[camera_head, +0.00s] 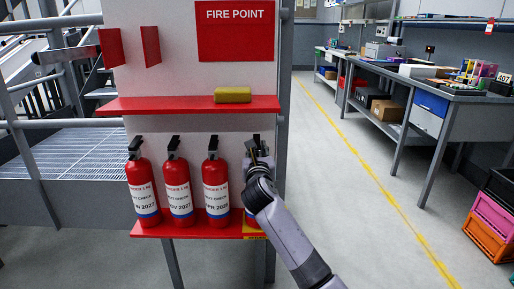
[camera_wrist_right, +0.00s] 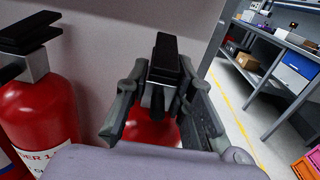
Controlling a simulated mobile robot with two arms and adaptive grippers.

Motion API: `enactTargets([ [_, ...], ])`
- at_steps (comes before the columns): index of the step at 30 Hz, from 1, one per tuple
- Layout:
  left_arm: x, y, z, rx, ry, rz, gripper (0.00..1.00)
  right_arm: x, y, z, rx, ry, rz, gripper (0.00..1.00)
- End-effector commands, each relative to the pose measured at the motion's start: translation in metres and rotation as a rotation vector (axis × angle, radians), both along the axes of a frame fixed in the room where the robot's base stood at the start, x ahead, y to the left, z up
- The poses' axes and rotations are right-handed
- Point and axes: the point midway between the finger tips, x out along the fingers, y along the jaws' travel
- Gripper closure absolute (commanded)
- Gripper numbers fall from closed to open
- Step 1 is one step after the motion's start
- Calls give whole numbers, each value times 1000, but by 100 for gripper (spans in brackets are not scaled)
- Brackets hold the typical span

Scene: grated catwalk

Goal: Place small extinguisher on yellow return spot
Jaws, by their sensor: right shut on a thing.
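My right gripper (camera_head: 258,158) is at the right end of the lower red shelf (camera_head: 190,230), in line with a row of red extinguishers. In the right wrist view its fingers (camera_wrist_right: 165,100) are shut around the neck of a red extinguisher (camera_wrist_right: 150,130) with a black handle. In the head view my arm hides most of this extinguisher; its lower part shows just above the yellow return spot (camera_head: 254,236). I cannot tell whether its base touches the spot. It looks upright. My left gripper is not in view.
Three extinguishers (camera_head: 216,185) stand upright to the left, the nearest close beside my gripper. An upper red shelf (camera_head: 160,105) with a yellow block (camera_head: 232,95) overhangs them. A grey post (camera_head: 283,90) edges the panel on the right. Open floor lies beyond.

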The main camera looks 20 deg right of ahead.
Motion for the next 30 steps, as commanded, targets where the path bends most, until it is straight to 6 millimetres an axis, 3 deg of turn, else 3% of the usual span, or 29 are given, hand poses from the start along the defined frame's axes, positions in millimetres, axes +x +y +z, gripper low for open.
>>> enactTargets([
  [10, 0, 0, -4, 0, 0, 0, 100, 4, 0, 4, -3, -21, 3, 100],
  [11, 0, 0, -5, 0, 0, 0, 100, 4, -1, -6, -1, -2, 0, 76],
  [19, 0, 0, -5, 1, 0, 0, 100, 4, -1, -6, -1, -2, 0, 58],
  [30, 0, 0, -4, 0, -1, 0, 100, 0, 0, -5, -1, -3, 1, 58],
])
